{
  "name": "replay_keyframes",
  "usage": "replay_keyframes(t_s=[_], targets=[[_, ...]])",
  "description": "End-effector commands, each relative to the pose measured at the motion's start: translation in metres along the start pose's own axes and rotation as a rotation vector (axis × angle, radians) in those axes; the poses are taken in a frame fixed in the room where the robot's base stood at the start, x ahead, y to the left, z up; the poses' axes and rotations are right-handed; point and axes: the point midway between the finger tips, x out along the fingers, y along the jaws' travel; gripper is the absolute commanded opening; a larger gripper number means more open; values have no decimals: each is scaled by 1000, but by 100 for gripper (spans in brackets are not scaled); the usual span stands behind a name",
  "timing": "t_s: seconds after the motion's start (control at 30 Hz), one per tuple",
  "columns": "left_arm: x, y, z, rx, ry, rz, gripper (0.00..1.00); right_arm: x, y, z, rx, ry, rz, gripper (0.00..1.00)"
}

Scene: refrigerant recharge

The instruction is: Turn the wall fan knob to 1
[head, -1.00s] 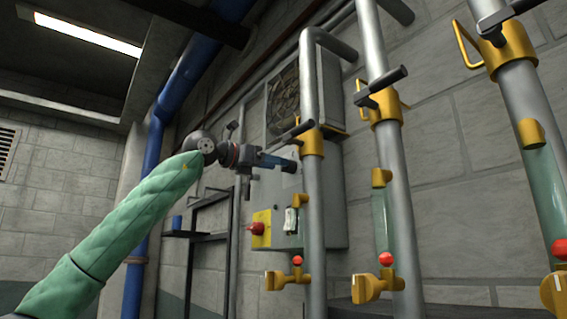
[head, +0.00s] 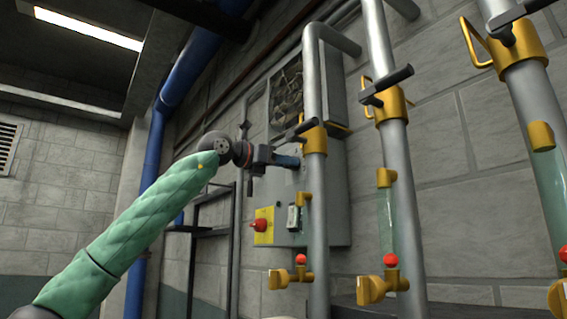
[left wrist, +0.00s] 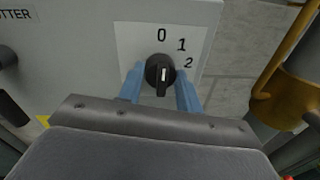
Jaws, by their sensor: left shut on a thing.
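The black fan knob (left wrist: 160,74) sits on a white label marked 0, 1 and 2 on a grey panel in the left wrist view. It has a short, roughly upright white mark; I cannot tell for sure which number it points to. My left gripper (left wrist: 161,88) has its blue fingers on both sides of the knob and is shut on it. In the head view my left gripper (head: 298,162) reaches the grey box below the wall fan (head: 287,95); the knob is hidden there. My right gripper is not in view.
Grey pipes (head: 316,220) with yellow fittings stand close to the right of the gripper. A yellow-backed red switch (head: 258,225) is lower on the box. A blue pipe (head: 150,165) and dark rack stand to the left. A yellow fitting (left wrist: 285,97) is near in the wrist view.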

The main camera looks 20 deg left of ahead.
Motion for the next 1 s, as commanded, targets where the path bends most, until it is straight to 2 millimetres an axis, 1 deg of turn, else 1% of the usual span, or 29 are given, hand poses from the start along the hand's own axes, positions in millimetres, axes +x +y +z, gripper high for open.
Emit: replay_keyframes(t_s=[0.23,0.43,0.53,0.7,0.83,1.0], targets=[[1,-3,2,55,3,-3,12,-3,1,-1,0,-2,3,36],[2,-4,4,180,12,-6,12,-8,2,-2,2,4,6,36],[2,-5,4,260,18,-7,12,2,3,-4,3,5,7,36],[3,-5,5,398,28,-7,12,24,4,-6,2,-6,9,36],[3,-5,6,493,35,-8,12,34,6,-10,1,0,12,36],[3,-6,6,593,42,-9,12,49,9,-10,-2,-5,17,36]])
